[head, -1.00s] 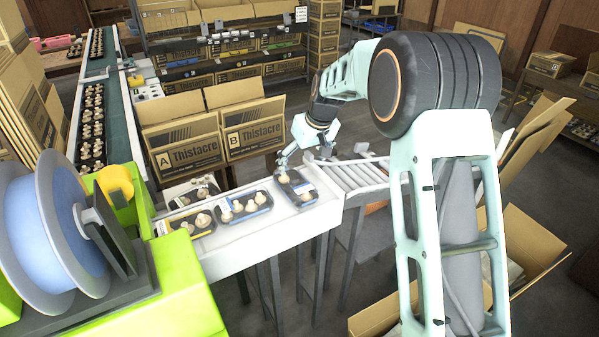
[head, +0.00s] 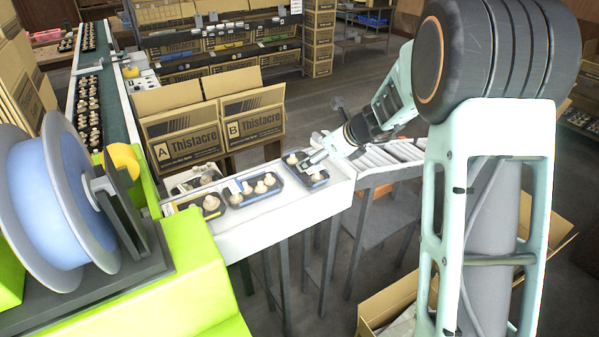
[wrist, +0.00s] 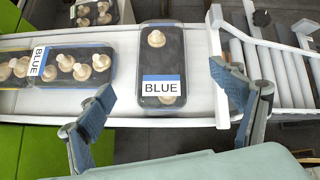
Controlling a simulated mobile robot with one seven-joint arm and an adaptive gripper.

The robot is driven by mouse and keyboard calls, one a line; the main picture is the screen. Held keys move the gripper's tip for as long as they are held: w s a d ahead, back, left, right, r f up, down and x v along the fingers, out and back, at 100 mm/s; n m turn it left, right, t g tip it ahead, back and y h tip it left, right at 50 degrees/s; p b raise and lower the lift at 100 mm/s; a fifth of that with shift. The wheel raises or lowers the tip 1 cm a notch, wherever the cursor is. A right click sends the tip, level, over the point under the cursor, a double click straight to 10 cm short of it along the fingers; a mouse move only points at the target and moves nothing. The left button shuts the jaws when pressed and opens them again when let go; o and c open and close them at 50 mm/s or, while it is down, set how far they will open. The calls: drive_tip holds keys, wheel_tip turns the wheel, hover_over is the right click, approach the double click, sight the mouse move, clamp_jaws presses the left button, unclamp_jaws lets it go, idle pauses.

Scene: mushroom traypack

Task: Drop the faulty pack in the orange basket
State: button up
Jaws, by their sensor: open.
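A black mushroom pack with a blue band (head: 302,180) sits at the right end of the white conveyor. In the wrist view this end pack (wrist: 161,62) carries a label reading BLUE, with few mushrooms visible around it. My gripper (wrist: 168,100) is open, with its two fingers apart to the left and right of the pack's near end. No grip on the pack shows. In the head view my gripper (head: 326,132) is over the conveyor's right end, beside the pack.
Another BLUE pack (wrist: 72,68) lies left of the end pack, with more packs beyond. A roller section (head: 385,155) adjoins the belt on the right. Cartons A (head: 184,148) and B (head: 252,128) stand behind. An open carton (head: 400,305) stands at the lower right.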

drive_tip(key=shift+d+f+m, duration=0.2)
drive_tip(key=shift+d+m, duration=0.2)
drive_tip(key=shift+m, duration=0.8)
drive_tip(key=shift+w+f, duration=0.1)
drive_tip(key=shift+f, duration=0.05)
drive_tip(key=x, duration=0.5)
drive_tip(key=shift+w+b, duration=0.1)
drive_tip(key=shift+b, duration=0.2)
drive_tip(key=x, duration=0.4)
drive_tip(key=shift+s+a, duration=0.2)
drive_tip(key=shift+a, duration=0.15)
drive_tip(key=shift+w+a+f, duration=0.25)
drive_tip(key=shift+w+f, duration=0.15)
drive_tip(key=c, duration=1.2)
